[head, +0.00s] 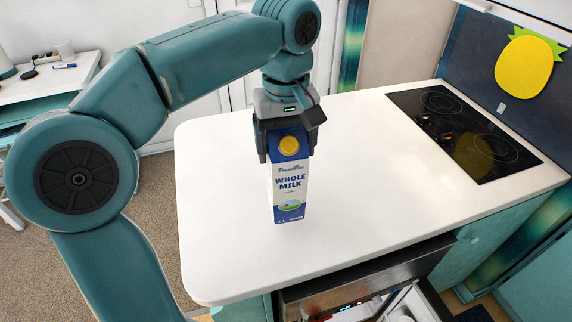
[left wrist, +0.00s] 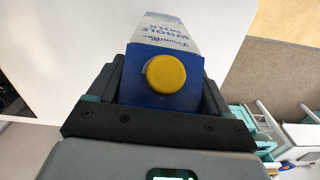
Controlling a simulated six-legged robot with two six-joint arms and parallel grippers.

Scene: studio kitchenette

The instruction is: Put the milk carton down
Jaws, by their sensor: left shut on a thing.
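The milk carton (head: 290,186) is blue and white with a yellow cap and stands upright at the white countertop (head: 390,215). I cannot tell for sure whether its base touches the surface. My left gripper (head: 288,146) comes from above and is shut on the upper part of the carton, one finger on each side. In the left wrist view the carton (left wrist: 187,42) sits between the fingers (left wrist: 166,95), its yellow cap facing the camera. My right gripper is not in view.
A black cooktop (head: 465,130) is set in the counter at the right. An open appliance (head: 370,285) with a lit panel is below the front edge. A side table (head: 45,90) stands at the far left. The counter around the carton is clear.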

